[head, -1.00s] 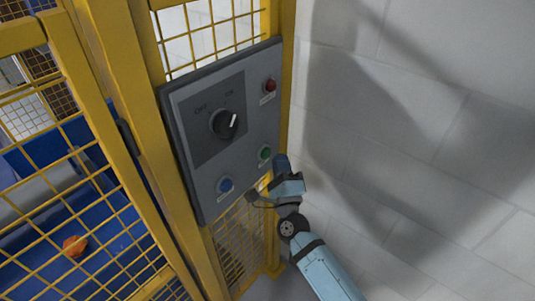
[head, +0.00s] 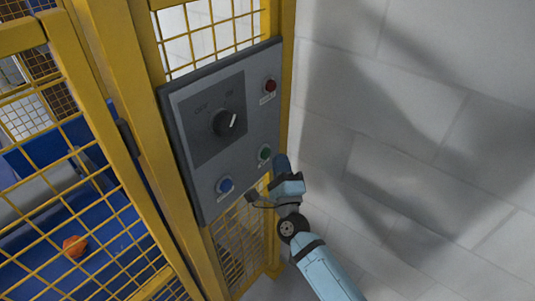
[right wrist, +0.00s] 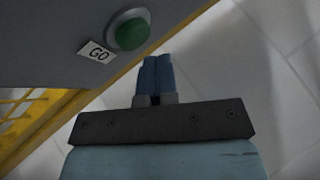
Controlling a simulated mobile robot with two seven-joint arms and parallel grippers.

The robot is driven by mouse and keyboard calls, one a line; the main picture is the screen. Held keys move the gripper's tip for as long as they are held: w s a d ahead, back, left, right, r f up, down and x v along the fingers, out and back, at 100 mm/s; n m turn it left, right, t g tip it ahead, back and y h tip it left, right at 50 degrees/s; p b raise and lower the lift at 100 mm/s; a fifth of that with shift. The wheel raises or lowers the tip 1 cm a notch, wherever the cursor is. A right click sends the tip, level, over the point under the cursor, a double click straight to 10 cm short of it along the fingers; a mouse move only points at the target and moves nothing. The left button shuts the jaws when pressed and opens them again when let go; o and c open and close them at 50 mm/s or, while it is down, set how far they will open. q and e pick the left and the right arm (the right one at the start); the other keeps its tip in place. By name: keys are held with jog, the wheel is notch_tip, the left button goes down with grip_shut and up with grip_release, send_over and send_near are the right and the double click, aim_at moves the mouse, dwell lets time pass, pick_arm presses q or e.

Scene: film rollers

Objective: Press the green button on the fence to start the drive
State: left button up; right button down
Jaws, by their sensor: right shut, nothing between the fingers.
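The green button (head: 264,153) sits at the lower right of a grey control panel (head: 255,110) on the yellow fence. In the right wrist view the green button (right wrist: 131,30) has a "GO" label (right wrist: 97,51) beside it. My right gripper (head: 281,161) is just right of the green button, by the panel's edge. In the right wrist view its blue fingers (right wrist: 155,70) are together and empty, below and right of the button, apart from it in the picture. My left gripper is out of view.
The panel also bears a red button (head: 270,86), a black rotary knob (head: 225,123) and a blue button (head: 225,185). Yellow fence posts and mesh (head: 75,190) fill the left. A grey block wall (head: 420,130) stands at right. An orange object (head: 75,246) lies behind the mesh.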

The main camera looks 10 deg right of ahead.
dwell(0.5)
jog(key=shift+w+a, duration=0.1)
jog(key=shift+w, duration=0.05)
jog(key=shift+w+a, duration=0.2)
dwell(0.4)
